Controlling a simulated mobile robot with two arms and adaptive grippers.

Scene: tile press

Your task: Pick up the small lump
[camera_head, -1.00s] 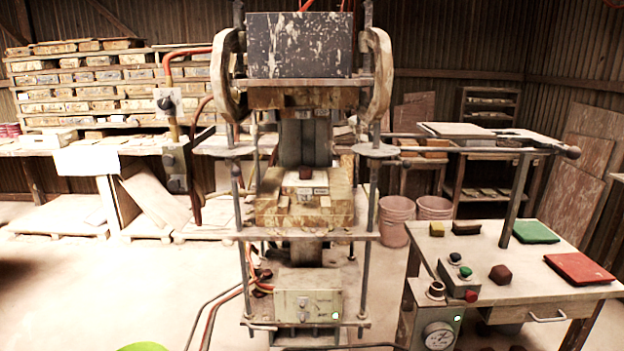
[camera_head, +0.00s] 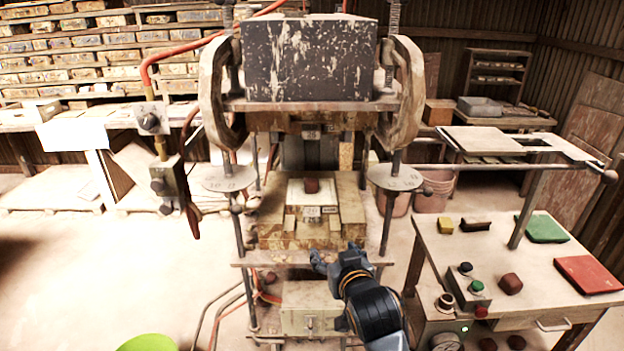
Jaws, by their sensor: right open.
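A small dark reddish-brown lump (camera_head: 312,185) sits on the pale plate in the middle of the press bed (camera_head: 270,232). Another reddish-brown lump (camera_head: 510,284) lies on the side table at the right, beside the button box. I cannot tell for sure which one is the small lump. My right gripper (camera_head: 335,257) is open and empty in front of the lower press bed, below and slightly right of the lump on the press, apart from it. My left gripper is out of view.
The heavy press head (camera_head: 310,60) hangs above the bed, with upright rods on both sides. The side table (camera_head: 450,245) holds a button box (camera_head: 468,284), a green pad (camera_head: 542,228), a red pad (camera_head: 587,274) and small blocks. A lime-green round thing (camera_head: 148,343) shows at the bottom.

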